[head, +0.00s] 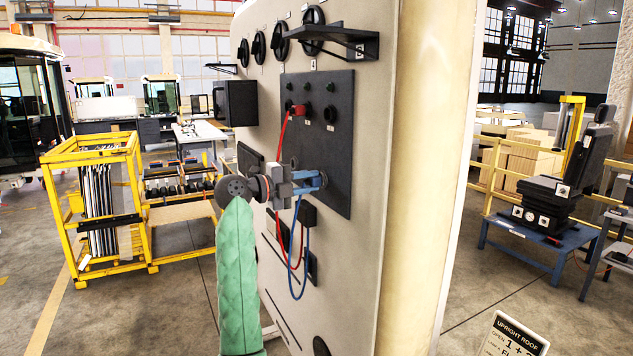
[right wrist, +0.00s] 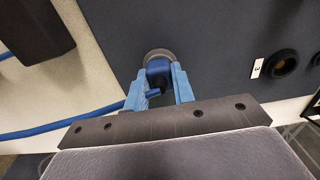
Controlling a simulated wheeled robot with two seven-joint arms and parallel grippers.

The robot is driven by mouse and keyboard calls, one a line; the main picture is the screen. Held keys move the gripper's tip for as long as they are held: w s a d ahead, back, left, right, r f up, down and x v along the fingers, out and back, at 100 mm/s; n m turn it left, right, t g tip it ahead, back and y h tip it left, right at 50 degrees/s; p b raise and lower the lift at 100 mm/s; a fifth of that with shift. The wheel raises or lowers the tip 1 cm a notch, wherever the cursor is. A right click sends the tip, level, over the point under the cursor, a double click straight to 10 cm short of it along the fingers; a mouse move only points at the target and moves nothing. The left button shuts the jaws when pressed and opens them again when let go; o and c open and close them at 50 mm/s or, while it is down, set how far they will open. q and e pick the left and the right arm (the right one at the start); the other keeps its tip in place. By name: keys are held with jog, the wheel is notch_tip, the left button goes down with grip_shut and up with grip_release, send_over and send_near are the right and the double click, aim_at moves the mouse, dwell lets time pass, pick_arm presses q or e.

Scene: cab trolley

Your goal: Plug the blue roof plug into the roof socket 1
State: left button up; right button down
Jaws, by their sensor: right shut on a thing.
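The blue roof plug (right wrist: 158,72) is between the two blue fingers of my right gripper (right wrist: 162,90) in the right wrist view. In the head view my right gripper (head: 312,181) is shut on it, close to the dark socket panel (head: 338,185). A grey ring (right wrist: 154,54) shows right behind the plug; I cannot tell whether the plug is seated in it. A blue cable (head: 291,280) hangs in a loop below. Another dark round socket (right wrist: 284,63) with a small white label is to the right in the wrist view. My left gripper is not in view.
A red plug (head: 299,110) with a red cable sits in the upper row of the panel. A black shelf bracket (head: 345,42) and several round black fittings are above it. A black box (head: 308,215) is below the gripper. A yellow rack (head: 95,210) stands at left.

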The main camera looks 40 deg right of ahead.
aim_at(309, 183)
jog(key=shift+a, duration=0.2)
jog(key=shift+v, duration=0.75)
jog(key=shift+w+a, duration=0.1)
jog(key=shift+a, duration=0.1)
jog(key=shift+a, duration=0.3)
jog(key=shift+w+a+f+b, duration=0.1)
jog(key=shift+a+b, duration=0.1)
jog(key=shift+b, duration=0.1)
jog(key=shift+w+a, duration=0.1)
jog(key=shift+a, duration=0.25)
jog(key=shift+a+f, duration=0.1)
jog(key=shift+a, duration=0.2)
jog(key=shift+w+a+f+b, duration=0.1)
jog(key=shift+w+a+b, duration=0.05)
jog(key=shift+a+b, duration=0.25)
